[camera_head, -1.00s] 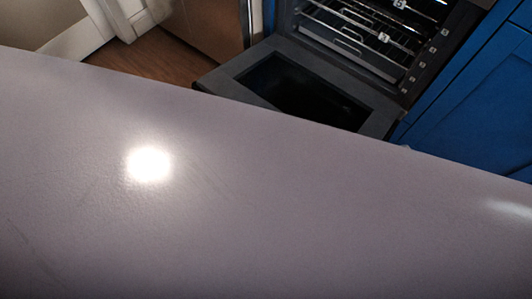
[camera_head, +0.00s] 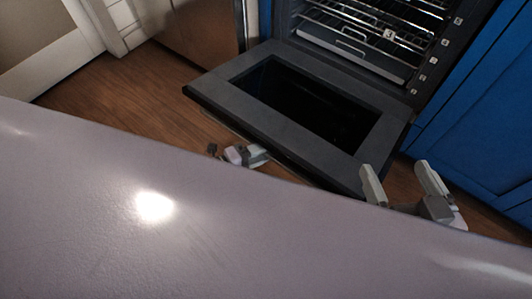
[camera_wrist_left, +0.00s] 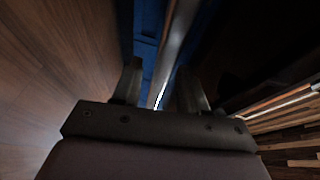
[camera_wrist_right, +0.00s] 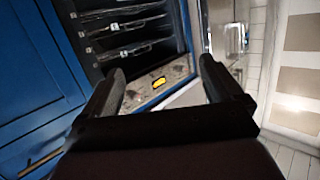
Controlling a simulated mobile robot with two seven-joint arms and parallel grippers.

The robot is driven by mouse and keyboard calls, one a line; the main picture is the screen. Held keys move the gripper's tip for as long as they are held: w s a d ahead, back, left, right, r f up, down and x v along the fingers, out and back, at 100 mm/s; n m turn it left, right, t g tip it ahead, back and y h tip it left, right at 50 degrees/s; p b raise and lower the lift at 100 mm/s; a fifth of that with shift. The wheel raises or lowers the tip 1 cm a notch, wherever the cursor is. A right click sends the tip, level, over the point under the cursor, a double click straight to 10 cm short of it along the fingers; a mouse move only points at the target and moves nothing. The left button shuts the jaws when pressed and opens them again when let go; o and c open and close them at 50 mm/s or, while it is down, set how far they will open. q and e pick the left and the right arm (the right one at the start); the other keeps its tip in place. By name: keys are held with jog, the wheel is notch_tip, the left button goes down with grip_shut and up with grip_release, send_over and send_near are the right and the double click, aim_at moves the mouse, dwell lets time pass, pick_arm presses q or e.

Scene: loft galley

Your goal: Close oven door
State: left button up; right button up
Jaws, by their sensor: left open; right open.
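The oven door (camera_head: 282,133) is a dark grey panel with a black window. It is swung down, open, in front of the oven cavity (camera_head: 350,45), whose wire racks show. My right gripper (camera_head: 397,172) is open, with its two pale fingers apart near the door's outer right corner. My left gripper (camera_head: 258,153) is by the door's outer edge, partly hidden by the pale counter. In the left wrist view its fingers (camera_wrist_left: 160,78) are apart, with a thin long edge beyond them. The right wrist view shows empty open fingers (camera_wrist_right: 163,70) and the racks. Contact with the door cannot be told.
Blue cabinets (camera_head: 475,110) stand right of the oven. A brown metallic appliance front (camera_head: 203,30) is to its left. Bare wood floor (camera_head: 110,95) lies left of the door.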

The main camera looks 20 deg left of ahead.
pick_arm(q)
jog(key=shift+w+d+f, duration=0.1)
jog(key=shift+w+d, duration=0.35)
jog(key=shift+w, duration=0.05)
grip_shut()
